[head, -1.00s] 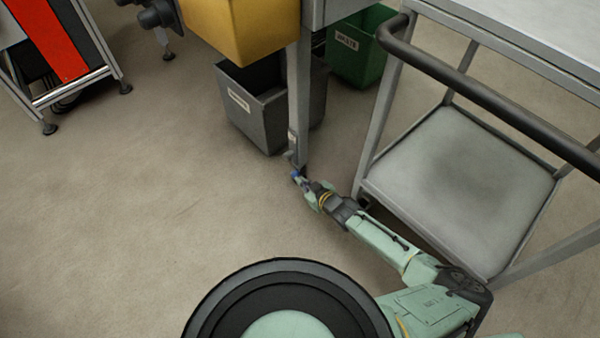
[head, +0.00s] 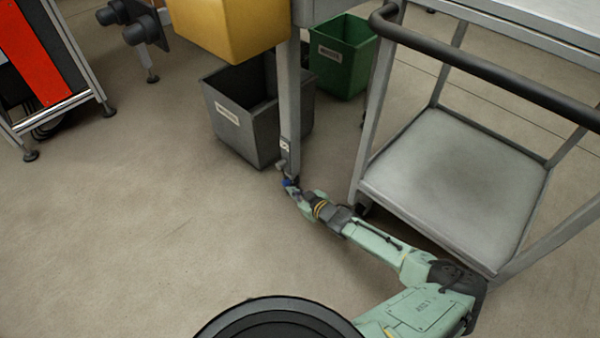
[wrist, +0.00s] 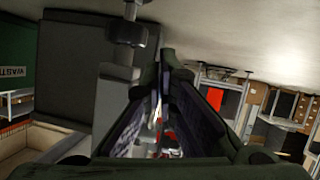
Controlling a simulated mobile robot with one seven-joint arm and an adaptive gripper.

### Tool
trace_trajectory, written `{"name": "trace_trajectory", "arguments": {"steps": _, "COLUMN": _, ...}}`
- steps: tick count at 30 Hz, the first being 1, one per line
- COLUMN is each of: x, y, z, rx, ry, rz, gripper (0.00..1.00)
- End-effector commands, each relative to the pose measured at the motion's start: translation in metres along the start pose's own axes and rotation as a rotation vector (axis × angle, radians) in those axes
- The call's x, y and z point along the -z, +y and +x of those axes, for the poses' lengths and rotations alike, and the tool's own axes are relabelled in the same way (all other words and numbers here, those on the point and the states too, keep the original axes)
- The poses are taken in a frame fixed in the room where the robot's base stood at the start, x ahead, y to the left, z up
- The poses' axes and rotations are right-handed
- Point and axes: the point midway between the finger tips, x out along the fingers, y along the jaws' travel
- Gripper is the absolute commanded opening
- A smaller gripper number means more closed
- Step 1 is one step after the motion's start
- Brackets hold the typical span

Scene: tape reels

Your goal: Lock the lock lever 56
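A small grey lever-like part (head: 281,164) sticks out low on the grey table leg (head: 289,100), below a small label. In the wrist view a grey knobbed part (wrist: 127,32) on the leg, seemingly the same lever, lies just beyond and left of my fingertips. The number 56 cannot be read. My gripper (head: 291,187) is just below and beside this part, low near the leg's foot. It also shows in the wrist view (wrist: 157,64), with a narrow gap between its dark fingers. I see nothing held in it, and contact with the lever cannot be told.
A grey bin (head: 240,138) stands behind the leg, under a yellow bin (head: 215,30). A green bin (head: 340,68) is further back. A grey cart (head: 455,185) with a black handle stands close right of my arm.

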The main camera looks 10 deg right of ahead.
Motion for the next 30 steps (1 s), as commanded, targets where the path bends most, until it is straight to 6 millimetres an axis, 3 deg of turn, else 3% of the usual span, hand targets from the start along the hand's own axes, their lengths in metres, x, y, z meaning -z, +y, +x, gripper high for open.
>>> {"name": "trace_trajectory", "arguments": {"steps": 7, "x": 0.000, "y": 0.001, "z": -0.009, "rx": -0.002, "ry": 0.000, "rz": 0.001, "gripper": 0.00}}
{"name": "trace_trajectory", "arguments": {"steps": 19, "x": 0.000, "y": 0.001, "z": -0.069, "rx": -0.002, "ry": 0.000, "rz": 0.000, "gripper": 0.00}}
{"name": "trace_trajectory", "arguments": {"steps": 30, "x": 0.000, "y": 0.000, "z": -0.075, "rx": 0.000, "ry": 0.000, "rz": 0.000, "gripper": 0.00}}
